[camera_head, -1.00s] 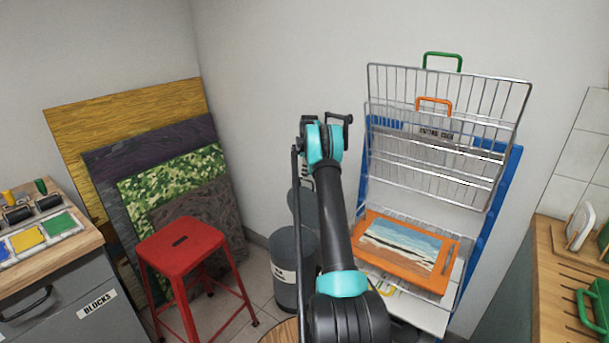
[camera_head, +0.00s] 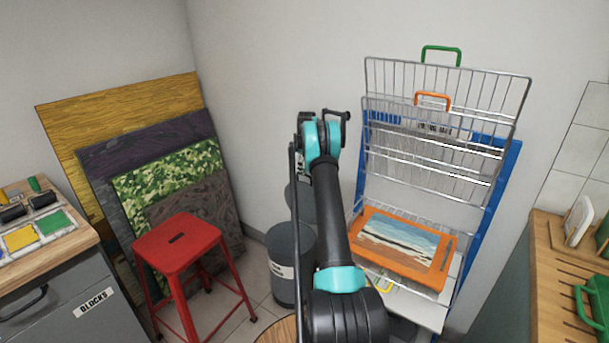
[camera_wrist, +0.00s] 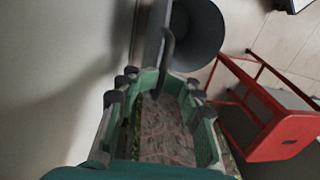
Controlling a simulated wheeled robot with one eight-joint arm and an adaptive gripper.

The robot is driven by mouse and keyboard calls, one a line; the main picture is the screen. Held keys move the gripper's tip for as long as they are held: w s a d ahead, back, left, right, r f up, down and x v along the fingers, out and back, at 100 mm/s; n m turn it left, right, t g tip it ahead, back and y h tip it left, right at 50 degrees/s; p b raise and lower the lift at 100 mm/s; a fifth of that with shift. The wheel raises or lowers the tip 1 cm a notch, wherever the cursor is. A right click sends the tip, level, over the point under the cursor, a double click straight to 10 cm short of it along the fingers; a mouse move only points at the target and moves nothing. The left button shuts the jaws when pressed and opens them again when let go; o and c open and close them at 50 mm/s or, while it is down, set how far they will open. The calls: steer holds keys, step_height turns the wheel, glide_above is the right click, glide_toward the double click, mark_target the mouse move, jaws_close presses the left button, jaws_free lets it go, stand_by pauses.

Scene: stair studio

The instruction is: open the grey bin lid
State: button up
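A red stool (camera_head: 178,243) stands left of the bins, with several leaning panels (camera_head: 170,170) behind it. A wire rack (camera_head: 440,130) with an orange-framed picture (camera_head: 402,245) is close on the right. A wooden-topped cabinet (camera_head: 60,290) is at left.

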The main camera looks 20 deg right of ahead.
step_height(320, 180, up, 10)
steer(key=d, duration=0.1)
steer(key=shift+w+r, duration=0.15)
steer(key=shift+r, duration=0.1)
stand_by(0.4)
steer(key=s+a+r+m+t, duration=0.15)
steer(key=s+a+r, duration=0.25)
steer(key=s+a, duration=0.5)
steer(key=s+a+r+m+t, duration=0.15)
steer(key=s+a+r, duration=0.35)
steer(key=s, duration=0.8)
steer(key=s+a+f+m, duration=0.1)
steer(key=s+f, duration=0.3)
steer(key=s, duration=0.7)
steer(key=s+a+f+m+t, duration=0.1)
steer(key=s+a+f, duration=0.3)
steer(key=s, duration=0.8)
steer(key=s+a+f+m, duration=0.2)
steer(key=s+f, duration=0.3)
steer(key=s, duration=0.7)
steer(key=shift+a+f+t+h, duration=0.15)
steer(key=shift+a+t+h, duration=0.25)
steer(key=shift+a, duration=0.3)
steer(key=shift+s, duration=0.1)
